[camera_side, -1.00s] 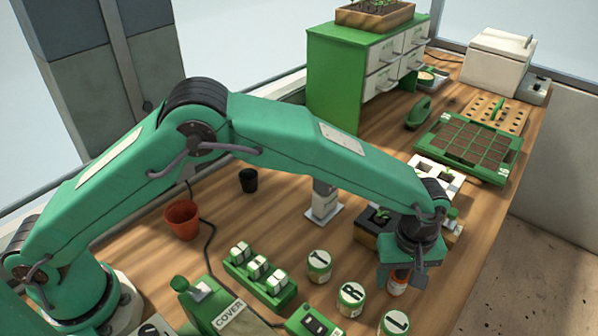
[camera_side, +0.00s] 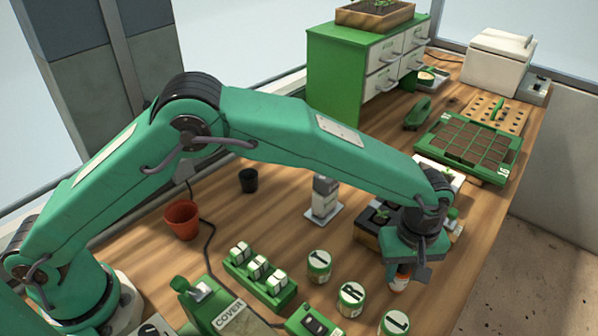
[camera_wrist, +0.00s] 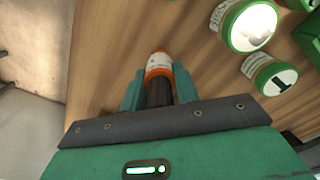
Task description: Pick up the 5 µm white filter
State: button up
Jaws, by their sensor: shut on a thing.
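My gripper (camera_side: 408,270) is at the right of the bench, pointing down near the front edge. It is shut on a small white cylinder with orange bands (camera_side: 399,281). In the wrist view the cylinder (camera_wrist: 158,62) sits between the two green fingers of my gripper (camera_wrist: 158,88), its white end outward. No 5 µm mark is readable on it, so I cannot tell whether it is the white filter. Its lower end is partly hidden by the fingers in the side view.
Jars marked T (camera_side: 319,266), R (camera_side: 351,298) and L (camera_side: 394,325) stand left of my gripper. A black seedling box (camera_side: 368,238) is close behind it. A green rack (camera_side: 246,277) with white blocks lies left. The green seed tray (camera_side: 482,172) is farther back.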

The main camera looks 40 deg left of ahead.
notch_tip(320, 180, up, 3)
jog(key=shift+f, duration=0.15)
jog(key=s+d+r, duration=0.3)
jog(key=s+r, duration=0.3)
jog(key=s, duration=0.5)
jog(key=shift+d+r, duration=0.2)
jog(key=shift+r, duration=0.15)
jog(key=shift+s+a, duration=0.1)
jog(key=shift+a, duration=0.05)
